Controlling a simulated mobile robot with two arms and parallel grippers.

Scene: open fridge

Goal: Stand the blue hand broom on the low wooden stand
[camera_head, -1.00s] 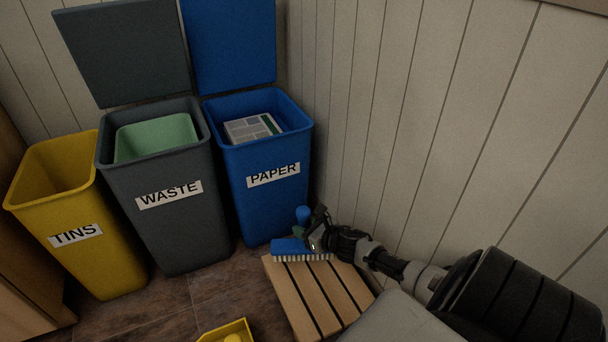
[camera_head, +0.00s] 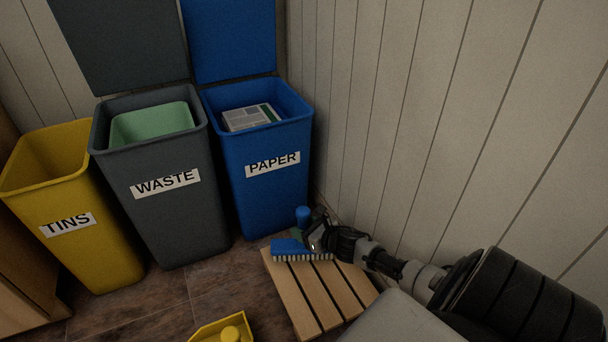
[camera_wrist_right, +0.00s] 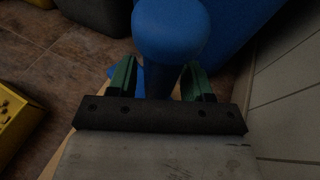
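The blue hand broom (camera_head: 290,247) is upright at the back edge of the low wooden stand (camera_head: 303,286), bristles down on or just above the slats. Its handle rises with a rounded blue top, which also shows in the right wrist view (camera_wrist_right: 170,30). My right gripper (camera_head: 308,236) is around the handle, a green finger on each side. In the right wrist view the fingers (camera_wrist_right: 163,82) stand apart, with a narrow gap by the handle. The rounded top hides part of the handle and fingertips. My left gripper is not in view.
The blue paper bin (camera_head: 275,190), grey waste bin (camera_head: 175,220) and yellow tins bin (camera_head: 85,250) stand behind and left. A plank wall (camera_head: 420,130) is close on the right. A yellow tray (camera_head: 205,331) lies on the floor in front. Tiled floor is free left of the stand.

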